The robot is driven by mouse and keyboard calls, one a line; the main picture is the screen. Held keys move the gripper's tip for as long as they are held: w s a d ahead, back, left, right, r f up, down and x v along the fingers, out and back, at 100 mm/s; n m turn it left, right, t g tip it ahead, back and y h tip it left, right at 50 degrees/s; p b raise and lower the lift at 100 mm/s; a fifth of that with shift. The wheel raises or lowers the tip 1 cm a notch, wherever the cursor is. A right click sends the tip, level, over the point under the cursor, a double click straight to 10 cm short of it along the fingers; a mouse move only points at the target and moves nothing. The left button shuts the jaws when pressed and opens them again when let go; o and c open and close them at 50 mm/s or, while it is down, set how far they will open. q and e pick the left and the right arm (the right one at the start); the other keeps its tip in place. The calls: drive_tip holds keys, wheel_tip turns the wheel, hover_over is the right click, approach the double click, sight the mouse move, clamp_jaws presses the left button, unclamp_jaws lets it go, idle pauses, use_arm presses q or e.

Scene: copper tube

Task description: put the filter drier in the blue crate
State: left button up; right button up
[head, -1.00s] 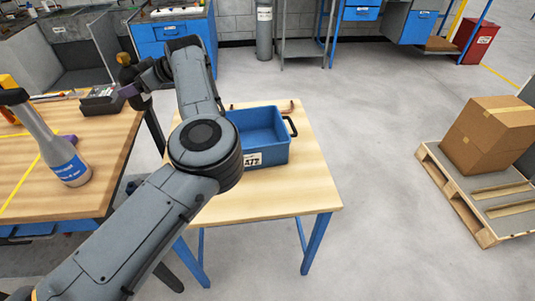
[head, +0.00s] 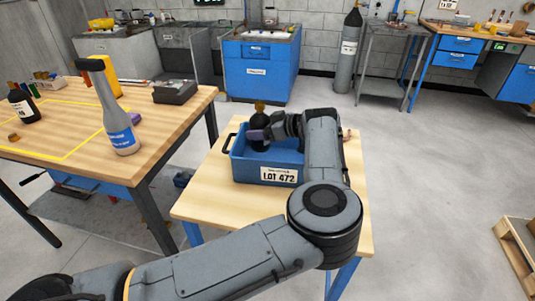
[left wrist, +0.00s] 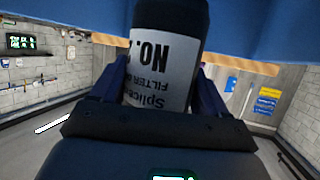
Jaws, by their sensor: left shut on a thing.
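The filter drier (head: 260,117) is a dark cylinder with a brass-coloured top, upright at the blue crate. My left gripper (head: 258,134) is shut around its body. In the left wrist view the drier (left wrist: 168,60) shows a white label, upside down, between the two dark blue fingers (left wrist: 163,90). The blue crate (head: 240,170), labelled LOT 472, stands on a small wooden table. The drier's lower part is within the crate's opening as seen from the head; I cannot tell whether it touches the floor. My right gripper is not in view.
The small table (head: 215,200) has bare wood around the crate. A larger bench (head: 75,130) at left holds a grey spray-type bottle (head: 115,115), a dark bottle (head: 22,105) and a dark box (head: 175,91). A gas cylinder (head: 348,55) stands behind.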

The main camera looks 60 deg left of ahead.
sight(261, 147)
use_arm(q)
wheel_tip(261, 147, down, 2)
drive_tip(key=shift+s+f+b, duration=0.1)
drive_tip(key=shift+f+b, duration=0.05)
drive_tip(key=shift+b, duration=0.2)
wheel_tip(261, 147, down, 4)
drive_tip(key=shift+f+b, duration=0.25)
drive_tip(key=shift+b, duration=0.95)
drive_tip(key=o, duration=1.4)
drive_tip(key=shift+f, duration=0.25)
drive_tip(key=shift+c, duration=0.2)
drive_tip(key=shift+r, duration=0.1)
